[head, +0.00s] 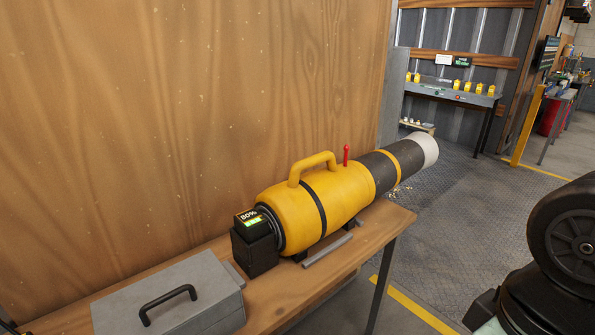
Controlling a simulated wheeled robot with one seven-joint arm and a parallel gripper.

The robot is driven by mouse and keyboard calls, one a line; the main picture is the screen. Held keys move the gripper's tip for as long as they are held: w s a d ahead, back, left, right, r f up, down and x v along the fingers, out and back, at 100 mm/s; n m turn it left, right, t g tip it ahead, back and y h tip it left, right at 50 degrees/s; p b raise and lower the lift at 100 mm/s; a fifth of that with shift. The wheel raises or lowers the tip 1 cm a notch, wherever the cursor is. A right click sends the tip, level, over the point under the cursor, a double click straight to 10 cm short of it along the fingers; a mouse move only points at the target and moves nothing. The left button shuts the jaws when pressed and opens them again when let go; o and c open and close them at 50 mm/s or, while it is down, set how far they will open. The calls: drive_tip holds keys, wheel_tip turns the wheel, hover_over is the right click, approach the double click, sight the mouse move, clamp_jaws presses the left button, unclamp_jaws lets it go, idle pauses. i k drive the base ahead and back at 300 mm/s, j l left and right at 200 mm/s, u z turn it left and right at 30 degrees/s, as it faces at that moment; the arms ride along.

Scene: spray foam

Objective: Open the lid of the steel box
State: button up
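The grey steel box (188,283) stands on the wooden bench at the lower left of the head view. Its lid (150,283) appears closed, with a dark arched handle (167,299) on top. The front bottom part of the box is cut off by the picture's lower edge. My gripper does not show. A dark part of my own arm or body is at the right edge, well apart from the box.
A yellow and black cylindrical machine (318,202) lies on the wooden bench (283,297), right of the box. A black unit with a lit display (253,240) is at its near end. A plywood wall rises behind. Open floor (450,225) lies to the right.

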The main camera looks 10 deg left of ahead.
sight(188, 296)
drive_tip(key=u, duration=1.55)
